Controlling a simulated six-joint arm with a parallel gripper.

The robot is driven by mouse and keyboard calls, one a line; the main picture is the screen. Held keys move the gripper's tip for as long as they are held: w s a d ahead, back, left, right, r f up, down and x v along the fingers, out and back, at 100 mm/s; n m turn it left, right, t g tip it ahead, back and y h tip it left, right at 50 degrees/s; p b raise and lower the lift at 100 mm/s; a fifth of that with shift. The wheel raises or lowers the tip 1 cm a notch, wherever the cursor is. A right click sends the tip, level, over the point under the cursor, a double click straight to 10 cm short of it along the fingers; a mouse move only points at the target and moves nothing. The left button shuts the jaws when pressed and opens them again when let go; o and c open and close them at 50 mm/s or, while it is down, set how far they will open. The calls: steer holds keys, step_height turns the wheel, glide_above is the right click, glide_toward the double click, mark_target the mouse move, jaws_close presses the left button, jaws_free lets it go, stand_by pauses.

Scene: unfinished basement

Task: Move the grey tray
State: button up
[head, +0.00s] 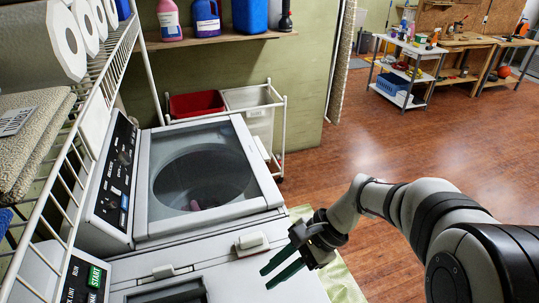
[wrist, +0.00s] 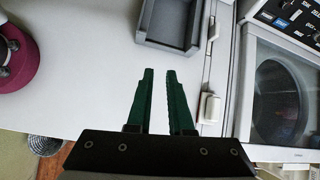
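The grey tray (wrist: 167,40) is a dark, shallow box with raised walls. It sits on the white machine top at the upper edge of the wrist view, partly cut off. In the head view the tray (head: 165,290) shows at the bottom edge, also cut off. My gripper (head: 277,268) is over the right part of the white top, to the right of the tray and apart from it. In the wrist view my gripper (wrist: 159,74) has two dark green fingers with an empty gap between them, pointing toward the tray's side.
White lid handles (head: 252,243) (wrist: 208,107) stand up along the machine's edge. The washer (head: 205,175) with a glass lid is behind. A magenta object (wrist: 15,60) is at the left of the wrist view. A wire rack (head: 80,110) stands at left. The top between fingers and tray is clear.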

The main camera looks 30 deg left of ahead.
mark_target(162, 298)
steer(key=shift+m+g+y, duration=0.3)
steer(key=shift+m+g, duration=0.1)
steer(key=shift+g, duration=0.3)
steer(key=a+f, duration=0.1)
steer(key=a, duration=0.1)
steer(key=a+f, duration=0.4)
steer(key=shift+w+a, duration=0.25)
steer(key=shift+w, duration=0.15)
jaws_close()
steer(key=shift+m+g+y, duration=0.6)
steer(key=shift+g, duration=0.2)
steer(key=a+f, duration=0.4)
steer(key=a, duration=0.1)
steer(key=s+a+f, duration=0.1)
steer(key=a+f, duration=0.1)
steer(key=f, duration=0.1)
steer(key=shift+a, duration=0.15)
steer(key=s+a, duration=0.5)
steer(key=s+a+f, duration=0.1)
steer(key=s+a, duration=0.2)
steer(key=shift+s+a, duration=0.2)
steer(key=shift+s, duration=0.05)
steer(key=shift+f, duration=0.4)
